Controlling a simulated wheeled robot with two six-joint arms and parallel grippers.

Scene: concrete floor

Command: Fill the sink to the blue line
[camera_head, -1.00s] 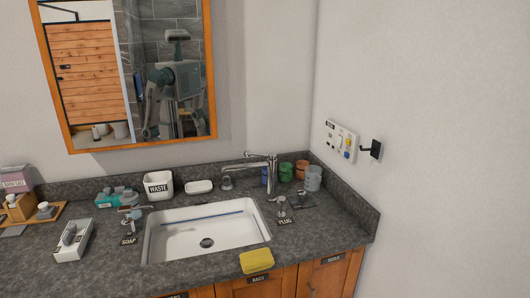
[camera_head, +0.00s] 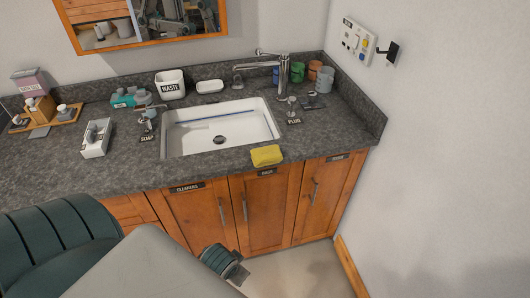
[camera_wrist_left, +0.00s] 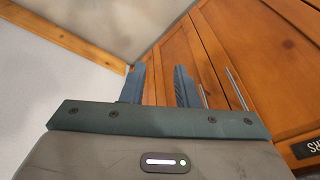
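The white sink (camera_head: 185,142) is set in the dark counter, and a blue line (camera_head: 222,115) runs along its inner back wall. The sink looks empty, with its dark drain (camera_head: 219,139) visible at the bottom. A metal faucet (camera_head: 283,72) stands at the sink's back right corner, with no water seen running. A metal knob (camera_head: 291,103) stands by the PLUG label (camera_head: 294,121), right of the sink. My left gripper (camera_wrist_left: 160,86) is open and empty in the left wrist view, below counter height before the wooden cabinet doors. My right gripper is not in view.
A yellow sponge (camera_head: 267,155) lies at the counter's front edge. A soap dispenser (camera_head: 147,120), WASTE bin (camera_head: 170,84) and soap dish (camera_head: 210,86) surround the sink. Coloured cups (camera_head: 315,70) stand at the back right. Wooden cabinets (camera_head: 270,210) and the right wall bound the space.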

